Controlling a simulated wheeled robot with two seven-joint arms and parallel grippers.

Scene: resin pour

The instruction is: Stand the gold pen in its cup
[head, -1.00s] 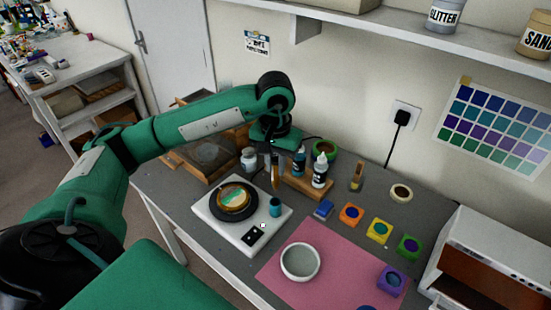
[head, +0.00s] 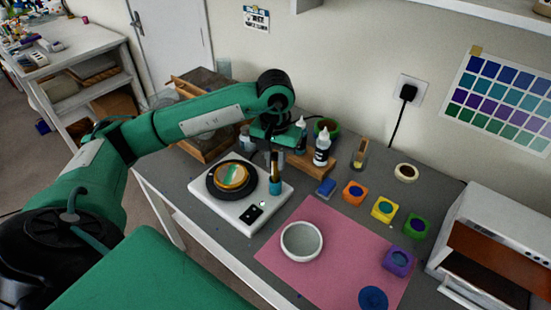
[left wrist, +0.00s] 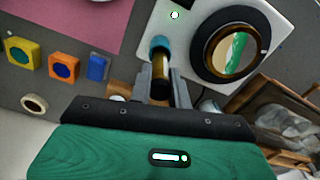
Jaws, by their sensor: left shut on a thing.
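The gold pen (head: 275,172) hangs upright below my left gripper (head: 274,156). The small teal cup (head: 275,189) stands at the right corner of the white scale (head: 233,225). The pen's lower end meets the cup's mouth and looks to be inside it; how deep is hidden. In the left wrist view my left gripper (left wrist: 160,82) is shut on the gold pen (left wrist: 161,62), and the teal cup (left wrist: 158,42) shows just beyond the pen's end. My right gripper is not in view.
A black round plate with a gold-rimmed disc (head: 232,177) sits on the scale left of the cup. A wooden rack (head: 306,167) with dropper bottles (head: 322,149) stands close behind. A white bowl (head: 302,241) rests on the pink mat (head: 342,250). Several coloured ink pads lie right.

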